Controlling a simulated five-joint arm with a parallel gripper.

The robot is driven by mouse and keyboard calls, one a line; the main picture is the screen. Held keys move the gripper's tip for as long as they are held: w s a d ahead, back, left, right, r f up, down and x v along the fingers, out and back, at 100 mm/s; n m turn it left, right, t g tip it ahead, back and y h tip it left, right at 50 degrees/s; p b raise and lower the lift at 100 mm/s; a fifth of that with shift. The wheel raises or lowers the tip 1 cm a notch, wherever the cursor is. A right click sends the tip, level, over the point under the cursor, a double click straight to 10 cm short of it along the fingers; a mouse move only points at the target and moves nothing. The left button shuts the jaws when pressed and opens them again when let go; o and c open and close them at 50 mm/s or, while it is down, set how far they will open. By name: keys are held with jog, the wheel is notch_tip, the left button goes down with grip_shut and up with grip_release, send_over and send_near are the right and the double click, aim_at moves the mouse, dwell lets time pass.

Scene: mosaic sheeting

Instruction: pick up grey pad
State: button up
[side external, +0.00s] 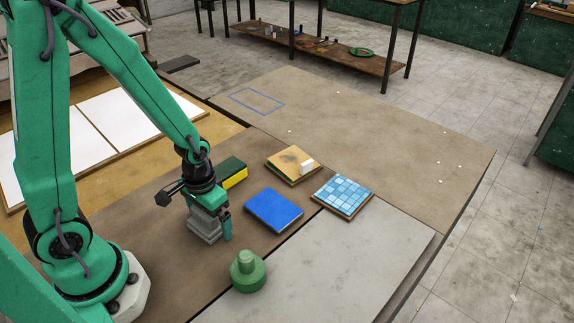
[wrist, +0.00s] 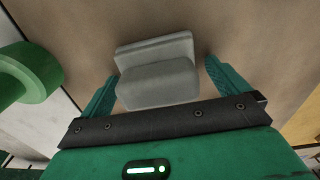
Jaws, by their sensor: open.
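The grey pad (side external: 203,230) stands on the brown table, a blocky piece with a wider flat part and a raised part. It also shows in the wrist view (wrist: 158,80), upper centre, between the two green fingers. My gripper (side external: 213,212) is right at the pad in the side view, with one finger visible at the pad's right side. In the wrist view my gripper (wrist: 160,92) is open, with a finger at each side of the pad and a visible gap on each side. The pad's lower edge is close to the dark gripper bar.
A green knobbed cylinder (side external: 248,272) stands to the front right of the pad. A blue board (side external: 273,210), a yellow-and-green block (side external: 232,174), a tan board with a white piece (side external: 282,169) and a blue tile mosaic (side external: 343,194) lie nearby. Brown table left of the pad is clear.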

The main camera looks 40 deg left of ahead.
jog(key=shift+c, duration=0.4)
jog(key=c, duration=1.1)
jog(key=shift+o, duration=0.2)
jog(key=shift+r, duration=0.2)
jog(key=shift+r, duration=1.3)
jog(key=s+d+r, duration=0.6)
jog(key=d+r, duration=0.2)
jog(key=d, duration=0.2)
